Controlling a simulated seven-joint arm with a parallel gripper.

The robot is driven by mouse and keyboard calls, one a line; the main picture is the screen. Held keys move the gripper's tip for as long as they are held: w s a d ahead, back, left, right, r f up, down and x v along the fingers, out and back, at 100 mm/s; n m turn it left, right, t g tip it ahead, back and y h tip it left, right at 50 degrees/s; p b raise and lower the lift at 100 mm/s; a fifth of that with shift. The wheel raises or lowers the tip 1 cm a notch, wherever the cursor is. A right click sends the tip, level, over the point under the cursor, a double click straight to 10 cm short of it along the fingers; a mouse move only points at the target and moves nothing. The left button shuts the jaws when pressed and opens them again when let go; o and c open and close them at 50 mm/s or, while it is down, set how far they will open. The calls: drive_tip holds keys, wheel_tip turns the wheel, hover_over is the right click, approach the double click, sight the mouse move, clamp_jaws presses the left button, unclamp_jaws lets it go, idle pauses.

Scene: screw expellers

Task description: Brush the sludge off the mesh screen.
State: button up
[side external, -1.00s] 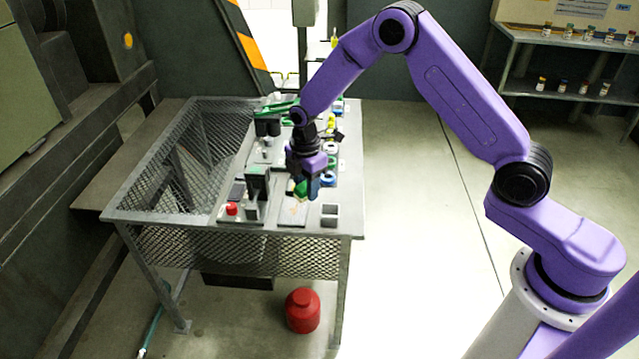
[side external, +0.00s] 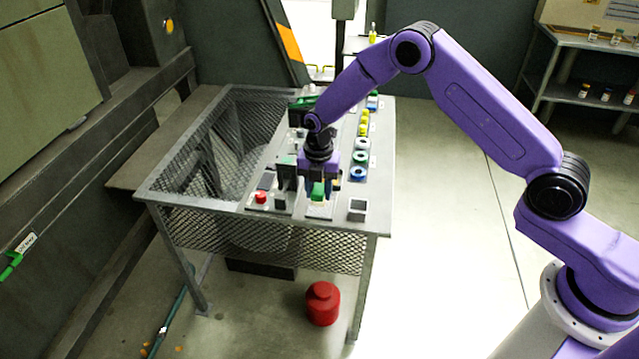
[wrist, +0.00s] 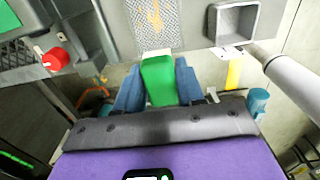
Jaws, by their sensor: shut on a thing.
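My gripper (side external: 320,188) has its blue fingers shut on a green brush (wrist: 158,80). The pale lower end of the brush points at the mesh screen in the wrist view. In the side view the screen (side external: 319,210) shows below the gripper, at the table's near end. I cannot tell whether the bristles touch it.
An open square grey box (side external: 357,209) stands right of the screen. A red knob (side external: 261,197) and dark upright blocks (side external: 286,172) are on the left. Blue and green rings (side external: 359,157) and yellow items line the right side. A red canister (side external: 322,304) sits on the floor.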

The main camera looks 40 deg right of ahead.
sight(319, 215)
drive_tip(key=shift+f, duration=2)
wheel_tip(319, 215, down, 2)
drive_tip(key=shift+f, duration=0.1)
drive_tip(key=shift+w+d, duration=0.6)
drive_tip(key=shift+w, duration=0.05)
drive_tip(key=shift+c, duration=0.4)
drive_tip(key=shift+w+d, duration=2.05)
drive_tip(key=shift+d, duration=0.1)
drive_tip(key=shift+s+a, duration=2.6)
drive_tip(key=shift+a, duration=0.1)
drive_tip(key=shift+s+a, duration=0.15)
drive_tip(key=shift+r, duration=4.15)
